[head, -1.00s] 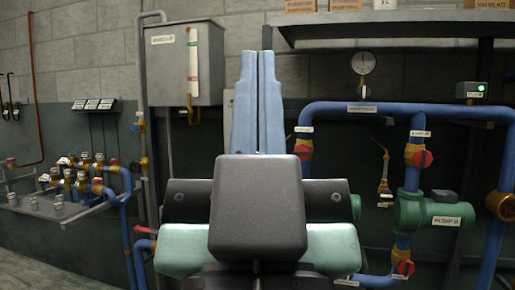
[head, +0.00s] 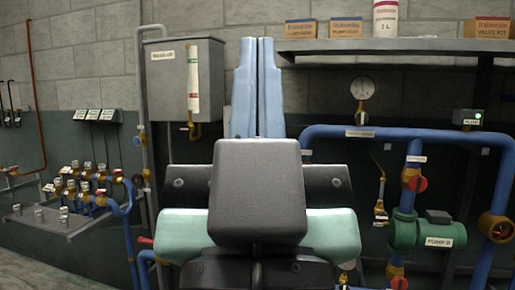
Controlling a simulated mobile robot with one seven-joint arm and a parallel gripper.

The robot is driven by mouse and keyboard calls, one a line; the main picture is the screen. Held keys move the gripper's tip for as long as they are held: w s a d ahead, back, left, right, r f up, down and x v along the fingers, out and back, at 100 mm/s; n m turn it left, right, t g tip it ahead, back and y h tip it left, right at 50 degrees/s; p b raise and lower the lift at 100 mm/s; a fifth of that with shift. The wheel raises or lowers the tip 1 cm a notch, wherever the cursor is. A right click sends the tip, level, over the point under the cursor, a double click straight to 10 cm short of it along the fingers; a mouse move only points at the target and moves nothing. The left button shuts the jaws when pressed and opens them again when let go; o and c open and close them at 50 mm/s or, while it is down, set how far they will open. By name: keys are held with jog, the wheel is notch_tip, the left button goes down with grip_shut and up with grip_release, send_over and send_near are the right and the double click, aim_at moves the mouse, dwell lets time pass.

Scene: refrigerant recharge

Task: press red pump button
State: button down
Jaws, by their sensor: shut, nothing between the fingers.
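My gripper (head: 257,45) points up in the middle of the head view, its two long light-blue fingers side by side and closed with nothing between them. The dark block of my arm hides what is directly behind its lower part. A green pump (head: 408,232) sits on blue piping at the lower right, apart from my gripper.
A grey tank (head: 170,75) hangs on the wall left of my gripper. A shelf (head: 400,45) with boxes and a white canister (head: 385,18) is at upper right. Blue pipes with red-handled valves and a gauge (head: 362,88) fill the right. A manifold (head: 90,185) stands at left.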

notch_tip(320, 180, up, 12)
jog(key=p, duration=0.9)
jog(key=shift+f, duration=0.15)
